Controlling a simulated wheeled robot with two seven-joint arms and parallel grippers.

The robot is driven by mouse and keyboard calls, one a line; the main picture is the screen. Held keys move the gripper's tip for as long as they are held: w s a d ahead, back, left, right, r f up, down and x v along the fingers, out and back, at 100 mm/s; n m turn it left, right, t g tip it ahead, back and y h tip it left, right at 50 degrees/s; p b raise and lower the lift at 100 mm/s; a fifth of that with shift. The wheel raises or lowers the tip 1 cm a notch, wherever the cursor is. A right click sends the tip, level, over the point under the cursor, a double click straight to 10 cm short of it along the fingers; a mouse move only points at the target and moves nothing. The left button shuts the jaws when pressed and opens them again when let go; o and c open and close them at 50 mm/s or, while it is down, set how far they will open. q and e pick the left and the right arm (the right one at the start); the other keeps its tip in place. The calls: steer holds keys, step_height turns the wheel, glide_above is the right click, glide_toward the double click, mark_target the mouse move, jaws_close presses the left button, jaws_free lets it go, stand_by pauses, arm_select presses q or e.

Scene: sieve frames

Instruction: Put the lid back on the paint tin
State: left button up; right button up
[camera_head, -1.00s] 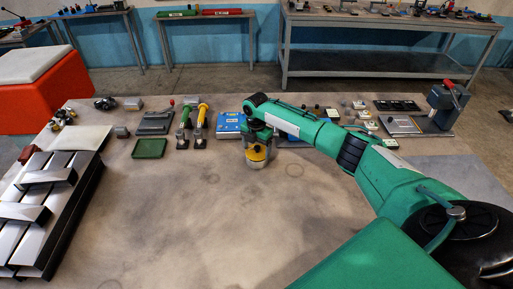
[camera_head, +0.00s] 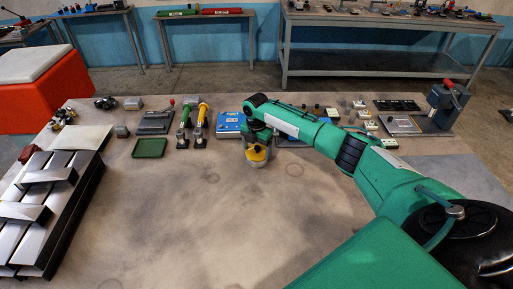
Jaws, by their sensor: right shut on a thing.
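My right gripper (camera_head: 257,140) comes down from the right arm at the middle of the table. It is shut on a small yellow piece with a dark middle, which looks like the lid (camera_head: 258,155). Directly below is a grey, round body that looks like the paint tin (camera_head: 257,165), standing on the table. The gripper and lid hide most of its top. I cannot tell whether the lid touches the tin's rim. My left gripper is not in view.
A blue box (camera_head: 229,122) stands just left of the gripper. A green tray (camera_head: 149,148) and upright green and yellow tools (camera_head: 201,120) are further left. A metal rack (camera_head: 45,205) fills the left edge. A press (camera_head: 446,105) stands at the right. The front middle is clear.

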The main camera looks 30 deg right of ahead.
stand_by(0.3)
steer(key=o, duration=0.9)
steer(key=shift+r, duration=0.15)
steer(key=shift+r+p, duration=2.85)
steer(key=shift+r, duration=0.5)
jaws_close()
steer(key=shift+f, duration=0.15)
